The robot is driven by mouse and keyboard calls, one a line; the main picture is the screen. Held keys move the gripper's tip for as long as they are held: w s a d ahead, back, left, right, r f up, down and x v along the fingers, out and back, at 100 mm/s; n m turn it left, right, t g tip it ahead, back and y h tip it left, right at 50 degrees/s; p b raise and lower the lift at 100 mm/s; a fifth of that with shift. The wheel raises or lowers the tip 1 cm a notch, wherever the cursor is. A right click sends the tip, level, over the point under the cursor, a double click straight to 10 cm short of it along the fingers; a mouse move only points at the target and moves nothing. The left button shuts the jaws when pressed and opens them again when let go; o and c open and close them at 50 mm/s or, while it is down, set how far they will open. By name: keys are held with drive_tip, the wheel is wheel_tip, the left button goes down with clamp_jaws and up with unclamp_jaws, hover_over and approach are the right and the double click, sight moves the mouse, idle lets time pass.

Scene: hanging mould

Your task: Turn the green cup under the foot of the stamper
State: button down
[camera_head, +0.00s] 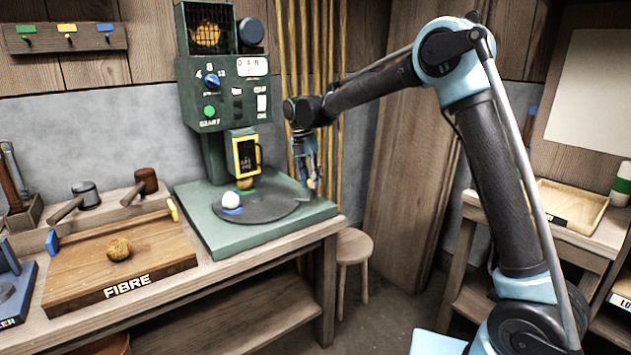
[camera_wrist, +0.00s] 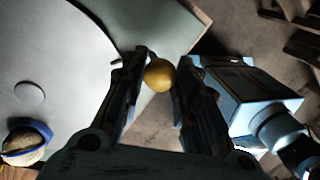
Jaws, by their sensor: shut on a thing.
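The stamper (camera_head: 221,95) is a tall green machine with a dark round turntable (camera_head: 262,207) on its base. A yellow-framed dark part (camera_head: 246,153) hangs over the back of the turntable. Beneath it sits a tan ball (camera_head: 245,183) with a little green at its base, seemingly the green cup, mostly hidden. A blue cup (camera_head: 232,210) with a pale ball stands in front and also shows in the wrist view (camera_wrist: 42,128). My gripper (camera_head: 308,187) is at the turntable's right edge. In the wrist view its fingers are shut on a yellow knob (camera_wrist: 159,75).
A wooden board marked FIBRE (camera_head: 150,275) with a brown lump (camera_head: 119,249) lies to the left, with mallets (camera_head: 146,181) behind it. A stool (camera_head: 354,248) stands right of the bench. Wooden poles (camera_head: 310,60) rise behind my gripper.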

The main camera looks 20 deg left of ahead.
drive_tip(key=shift+w+a, duration=0.1)
drive_tip(key=shift+w, duration=0.2)
drive_tip(key=c, duration=1.2)
unclamp_jaws()
drive_tip(key=shift+s, duration=0.1)
drive_tip(key=shift+r, duration=0.25)
drive_tip(key=r, duration=0.3)
drive_tip(key=a+r, duration=0.1)
drive_tip(key=r, duration=0.3)
drive_tip(key=a+r, duration=0.1)
drive_tip(key=r, duration=0.3)
drive_tip(key=shift+w+a+r, duration=0.1)
drive_tip(key=shift+w, duration=0.15)
